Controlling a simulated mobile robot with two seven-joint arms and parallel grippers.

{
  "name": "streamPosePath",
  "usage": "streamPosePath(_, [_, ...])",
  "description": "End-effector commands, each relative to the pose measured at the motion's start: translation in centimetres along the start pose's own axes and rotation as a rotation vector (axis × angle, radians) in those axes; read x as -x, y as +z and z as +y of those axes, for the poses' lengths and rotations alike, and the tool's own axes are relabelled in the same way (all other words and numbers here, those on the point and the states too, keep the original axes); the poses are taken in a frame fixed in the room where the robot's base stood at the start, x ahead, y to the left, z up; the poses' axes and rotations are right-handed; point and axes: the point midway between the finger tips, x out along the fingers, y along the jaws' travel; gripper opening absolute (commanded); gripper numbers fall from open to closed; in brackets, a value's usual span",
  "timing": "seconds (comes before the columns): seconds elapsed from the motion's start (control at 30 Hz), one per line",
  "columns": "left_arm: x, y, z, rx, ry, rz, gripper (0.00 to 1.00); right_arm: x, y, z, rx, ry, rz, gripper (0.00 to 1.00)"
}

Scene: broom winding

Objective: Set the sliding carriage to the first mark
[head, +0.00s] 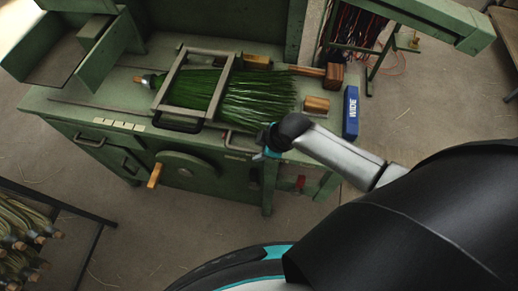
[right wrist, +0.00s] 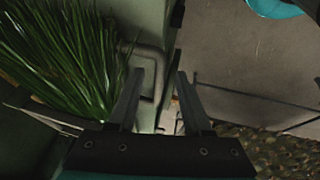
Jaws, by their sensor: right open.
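The sliding carriage looks to be the pale rectangular frame (head: 214,100) that lies across the green bristles (head: 258,97) on the bench. A dark handle (head: 178,125) sits at its front end. A strip of pale marks (head: 118,124) runs along the bench's front edge, left of that handle. My right gripper (head: 266,150) is at the front edge, right of the carriage and near the bristle tips. In the right wrist view it (right wrist: 160,72) is open, with nothing visibly held. A grey metal loop (right wrist: 148,78) shows by its left finger. My left gripper is out of view.
The green bench (head: 75,103) has a wooden-handled crank (head: 155,175) on its front. A blue box (head: 351,112), a wooden block (head: 317,106) and a mallet (head: 332,76) lie at the right. A rack of brooms (head: 22,235) stands at lower left.

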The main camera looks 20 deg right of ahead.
Motion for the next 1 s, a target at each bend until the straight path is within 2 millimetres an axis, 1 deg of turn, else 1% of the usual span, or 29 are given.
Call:
streamPosePath(0.13, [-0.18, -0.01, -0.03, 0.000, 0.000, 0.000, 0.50, -0.76, 0.00, -0.06, 0.001, -0.001, -0.001, 0.50])
streamPosePath(0.43, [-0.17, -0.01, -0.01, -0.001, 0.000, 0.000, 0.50, -0.87, -0.02, -0.04, 0.001, 0.000, 0.000, 0.50])
streamPosePath(0.47, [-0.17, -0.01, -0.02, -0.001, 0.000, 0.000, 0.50, -0.87, -0.02, -0.04, 0.001, 0.000, 0.000, 0.48])
streamPosePath(0.9, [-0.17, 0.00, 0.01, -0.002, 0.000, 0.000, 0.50, -0.85, 0.00, -0.04, 0.001, -0.001, -0.001, 0.00])
streamPosePath(1.0, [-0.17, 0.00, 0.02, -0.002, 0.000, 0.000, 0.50, -0.85, 0.01, -0.05, 0.001, -0.001, -0.001, 0.00])
